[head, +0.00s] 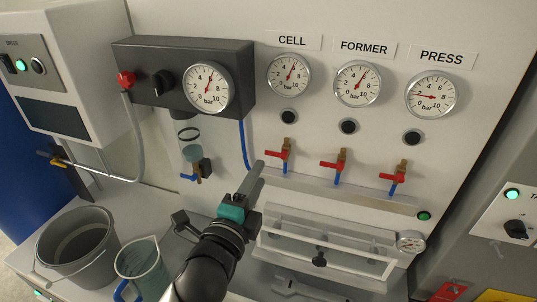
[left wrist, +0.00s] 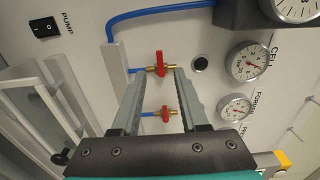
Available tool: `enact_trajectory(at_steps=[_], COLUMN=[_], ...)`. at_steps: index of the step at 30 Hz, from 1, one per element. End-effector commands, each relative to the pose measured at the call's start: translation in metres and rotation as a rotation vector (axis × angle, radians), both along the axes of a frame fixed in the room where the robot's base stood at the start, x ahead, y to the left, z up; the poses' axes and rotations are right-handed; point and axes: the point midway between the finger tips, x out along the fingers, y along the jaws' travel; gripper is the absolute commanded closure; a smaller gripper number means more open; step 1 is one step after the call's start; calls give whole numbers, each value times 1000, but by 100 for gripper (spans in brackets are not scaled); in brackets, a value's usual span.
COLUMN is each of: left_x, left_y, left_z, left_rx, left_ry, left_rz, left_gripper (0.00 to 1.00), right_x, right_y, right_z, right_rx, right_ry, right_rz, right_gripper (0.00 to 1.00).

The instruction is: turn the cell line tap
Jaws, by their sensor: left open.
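The cell line tap (head: 286,154) has a red lever on a brass body, with a blue hose below, under the CELL gauge (head: 289,74). Its lever lies crosswise in the head view. My left gripper (head: 256,172) is just left of and below it, pointing up at the panel. In the left wrist view the cell tap (left wrist: 160,63) appears between the tips of my open left gripper (left wrist: 160,75), near their ends. I cannot tell whether a finger touches it. The jaws hold nothing. My right gripper is out of view.
The former tap (head: 341,166) and press tap (head: 397,178) stand to the right in the same row. A blue hose (head: 243,145) runs down left of the cell tap. A framed clear cover (head: 325,252) is below. A grey bucket (head: 75,240) and a jug (head: 141,262) stand lower left.

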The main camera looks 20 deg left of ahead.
Motion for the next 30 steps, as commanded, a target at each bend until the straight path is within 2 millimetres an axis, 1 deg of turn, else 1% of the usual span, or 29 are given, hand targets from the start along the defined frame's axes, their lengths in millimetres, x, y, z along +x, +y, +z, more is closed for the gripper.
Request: enact_trajectory(at_steps=[1,9,15,20,28,30], left_x=[8,48,67,73,74,74], left_y=[0,-2,-3,-3,-3,-3], left_z=[1,1,1,0,0,0], left_rx=[-1,-2,-1,-2,-2,-2], left_ry=[-2,-1,-1,0,0,0], left_rz=[0,-1,-1,-1,-1,-1], left_gripper=[56,56,56,56,56,64], right_x=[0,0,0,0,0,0], right_y=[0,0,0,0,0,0], right_z=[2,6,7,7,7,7], right_rx=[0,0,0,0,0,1], right_ry=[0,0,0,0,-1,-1], right_rz=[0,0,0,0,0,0], right_gripper=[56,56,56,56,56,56])
